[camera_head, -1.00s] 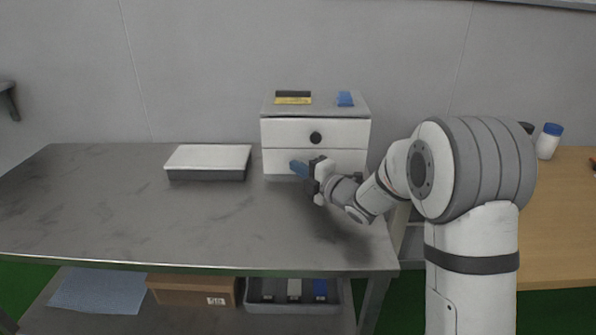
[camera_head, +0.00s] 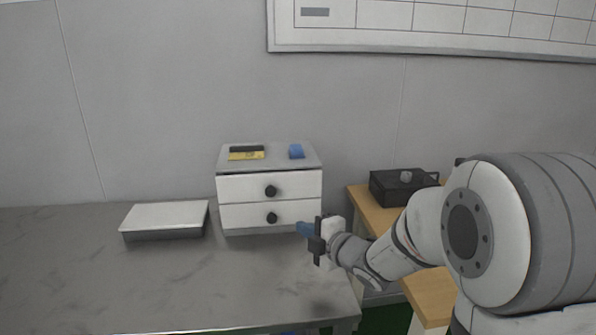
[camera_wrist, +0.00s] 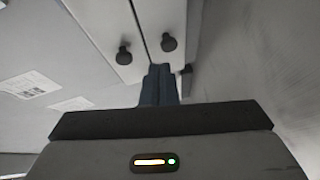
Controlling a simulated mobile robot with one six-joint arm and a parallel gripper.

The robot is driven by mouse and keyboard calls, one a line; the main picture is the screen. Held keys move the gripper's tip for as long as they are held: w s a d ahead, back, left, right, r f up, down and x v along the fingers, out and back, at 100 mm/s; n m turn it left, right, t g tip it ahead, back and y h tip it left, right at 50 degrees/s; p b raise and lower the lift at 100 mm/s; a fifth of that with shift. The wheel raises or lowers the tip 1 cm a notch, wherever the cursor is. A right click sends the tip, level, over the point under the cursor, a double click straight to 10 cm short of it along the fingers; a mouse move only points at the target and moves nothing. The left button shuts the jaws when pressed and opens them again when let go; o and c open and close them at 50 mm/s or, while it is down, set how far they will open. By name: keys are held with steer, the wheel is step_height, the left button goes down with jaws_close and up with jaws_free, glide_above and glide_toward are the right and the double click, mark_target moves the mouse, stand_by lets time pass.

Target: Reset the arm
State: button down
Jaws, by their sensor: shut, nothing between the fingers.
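My gripper (camera_head: 304,229) is at the end of my arm, above the grey table (camera_head: 200,290), just in front of the lower right part of the white drawer unit (camera_head: 240,188). Its blue fingers are together with nothing between them. They also show in the wrist view (camera_wrist: 159,86), pointing toward the drawer fronts with their two dark knobs (camera_wrist: 124,55). Both drawers look shut. I cannot tell the exact gap between the fingertips and the unit.
On the drawer unit lie a black-and-yellow item (camera_head: 246,153) and a blue item (camera_head: 296,151). A white-topped box (camera_head: 165,219) lies to its left. A black box (camera_head: 400,186) stands on the wooden table (camera_head: 372,212) at the right. The front of the grey table is clear.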

steer(key=s+d+r+m+g+h+p, duration=0.1)
steer(key=s+d+r+m+h+p, duration=0.35)
steer(key=d+r+m+p, duration=0.2)
steer(key=s+d+r+m+g+h+p, duration=0.1)
steer(key=s+d+r+m+h+p, duration=0.2)
steer(key=d+r+m+h+p, duration=0.4)
steer(key=s+d+r+m+g+p, duration=0.1)
steer(key=s+r+m+g+p, duration=0.1)
steer(key=s, duration=0.8)
steer(key=s+d+r+m+g+y+p, duration=0.1)
steer(key=s+m+g+p, duration=0.3)
steer(key=s+m, duration=0.4)
steer(key=shift+s+r+m+g, duration=0.35)
steer(key=shift+s+r+g, duration=0.25)
steer(key=shift+s+g, duration=0.35)
